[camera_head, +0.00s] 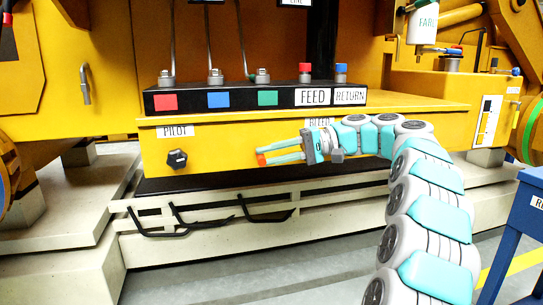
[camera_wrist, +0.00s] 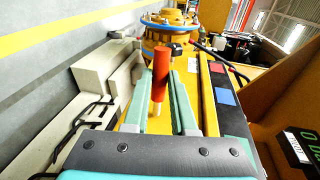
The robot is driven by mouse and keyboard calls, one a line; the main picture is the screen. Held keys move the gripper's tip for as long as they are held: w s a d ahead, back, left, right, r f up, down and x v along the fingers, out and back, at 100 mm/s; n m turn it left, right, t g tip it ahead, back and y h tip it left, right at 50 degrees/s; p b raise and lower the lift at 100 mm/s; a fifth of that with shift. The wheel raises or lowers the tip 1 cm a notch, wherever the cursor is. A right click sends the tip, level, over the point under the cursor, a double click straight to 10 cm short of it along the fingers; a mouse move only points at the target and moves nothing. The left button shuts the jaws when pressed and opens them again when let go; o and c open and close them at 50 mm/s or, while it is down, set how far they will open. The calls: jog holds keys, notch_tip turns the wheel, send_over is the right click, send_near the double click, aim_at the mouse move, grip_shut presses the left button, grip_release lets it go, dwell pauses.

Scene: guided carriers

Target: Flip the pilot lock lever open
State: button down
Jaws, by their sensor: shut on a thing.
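A red handle (camera_wrist: 162,70) on a pale stem lies between the two teal fingers of my gripper (camera_wrist: 164,92) in the wrist view. In the head view only its small orange-red end (camera_head: 261,159) shows at the fingertips of my gripper (camera_head: 270,154). My gripper is shut on this handle, close in front of the yellow panel. Where the stem joins the panel is hidden. I cannot tell whether it is the pilot lock lever. The white PILOT label (camera_head: 175,131) is left of my gripper, above a black knob (camera_head: 177,158).
A BLEED label (camera_head: 320,122) is partly covered by my gripper. Above is a black strip (camera_head: 228,99) with coloured squares, fittings and FEED and RETURN labels. Black hooked bars (camera_head: 205,217) lie along the pale base below. A blue cart (camera_head: 520,225) stands at right.

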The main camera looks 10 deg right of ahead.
dwell(0.5)
jog(key=c, duration=0.7)
grip_release()
jog(key=shift+c, duration=0.2)
